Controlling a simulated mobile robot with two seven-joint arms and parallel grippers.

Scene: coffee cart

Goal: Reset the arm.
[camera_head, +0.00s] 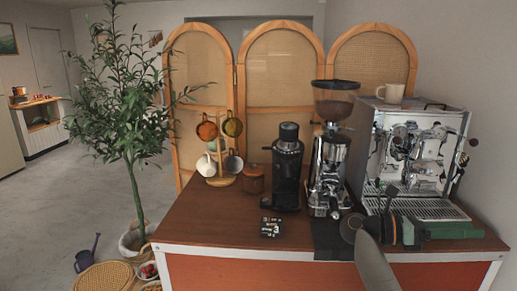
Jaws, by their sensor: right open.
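My right gripper (372,232) comes in from the bottom edge at the cart's front right, a pale grey link below dark end parts. It is open, in front of the espresso machine (418,150) and over or near the front edge of the cart top. Dark round parts lie close around it, and I cannot tell whether any touch it. My left gripper is out of view.
The brown cart top (215,225) holds a grinder (330,150), a black device (287,165), a mug tree (220,150), a jar (254,179) and a small black box (271,227). A green-based item (455,229) is at right. A plant (130,120) stands left.

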